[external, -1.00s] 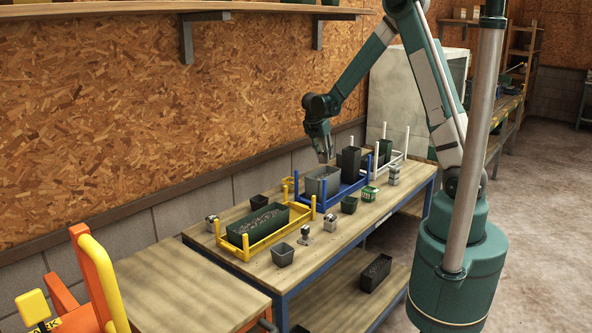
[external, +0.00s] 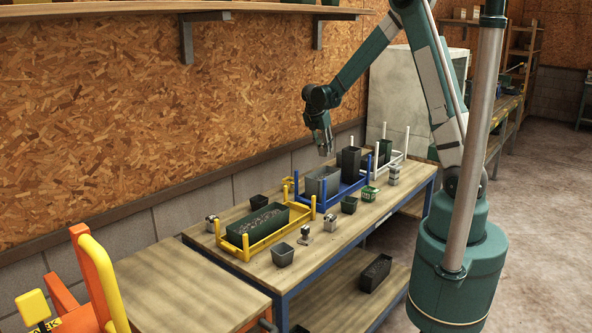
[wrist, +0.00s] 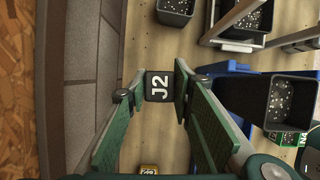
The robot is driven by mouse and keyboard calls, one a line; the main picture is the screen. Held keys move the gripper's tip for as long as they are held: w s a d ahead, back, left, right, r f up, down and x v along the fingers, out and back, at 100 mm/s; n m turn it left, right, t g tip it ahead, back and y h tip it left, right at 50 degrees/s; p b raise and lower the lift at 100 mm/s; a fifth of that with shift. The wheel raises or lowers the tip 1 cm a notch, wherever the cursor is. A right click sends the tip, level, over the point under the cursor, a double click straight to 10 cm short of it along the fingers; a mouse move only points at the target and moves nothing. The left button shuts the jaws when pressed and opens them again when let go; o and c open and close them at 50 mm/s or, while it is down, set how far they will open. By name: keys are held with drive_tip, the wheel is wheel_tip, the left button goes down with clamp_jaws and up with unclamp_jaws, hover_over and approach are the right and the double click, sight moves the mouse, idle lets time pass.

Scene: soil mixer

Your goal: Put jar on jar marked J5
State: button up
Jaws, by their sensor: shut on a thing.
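My gripper (external: 324,148) is above the back of the bench near the wall. In the wrist view its fingers (wrist: 158,88) are shut on a jar with a dark square lid marked J2 (wrist: 159,86). The held jar is too small to make out clearly in the external view. Small silvery jars stand on the bench: one at the left (external: 212,223), one at the front (external: 305,235), one by the yellow rack's right corner (external: 330,222), and a taller grey shape (external: 394,174) at the right. Their marks are unreadable, so I cannot tell which is J5.
A yellow rack (external: 246,252) holds a dark green planter of soil. A blue rack (external: 348,192) holds a grey bin (external: 322,183) and a tall dark pot (external: 349,162). A white rack (external: 405,148) stands behind. Small dark pots (external: 283,254) and a green tin (external: 369,193) stand around.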

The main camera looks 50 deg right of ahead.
drive_tip(key=shift+a, duration=0.15)
drive_tip(key=w+a+r+n+t+y+p, duration=0.1)
drive_tip(key=w+a+r+n, duration=0.2)
drive_tip(key=a, duration=1.4)
drive_tip(key=w+a+n+t+p, duration=0.1)
drive_tip(key=w+a+n, duration=0.3)
drive_tip(key=a, duration=1.2)
drive_tip(key=s+a+r+n+t+y+p, duration=0.1)
drive_tip(key=s+a+n, duration=0.2)
drive_tip(key=a, duration=1.4)
drive_tip(key=s+a+r+n+t+p, duration=0.1)
drive_tip(key=s+a+r+n, duration=0.1)
drive_tip(key=a, duration=1.5)
drive_tip(key=shift+s+a+n+y, duration=0.4)
drive_tip(key=shift+s+n, duration=0.1)
drive_tip(key=shift+s, duration=0.55)
drive_tip(key=shift+f, duration=0.1)
hover_over(212, 217)
drive_tip(key=shift+f, duration=3)
drive_tip(key=shift+f, duration=0.1)
drive_tip(key=shift+f, duration=1.8)
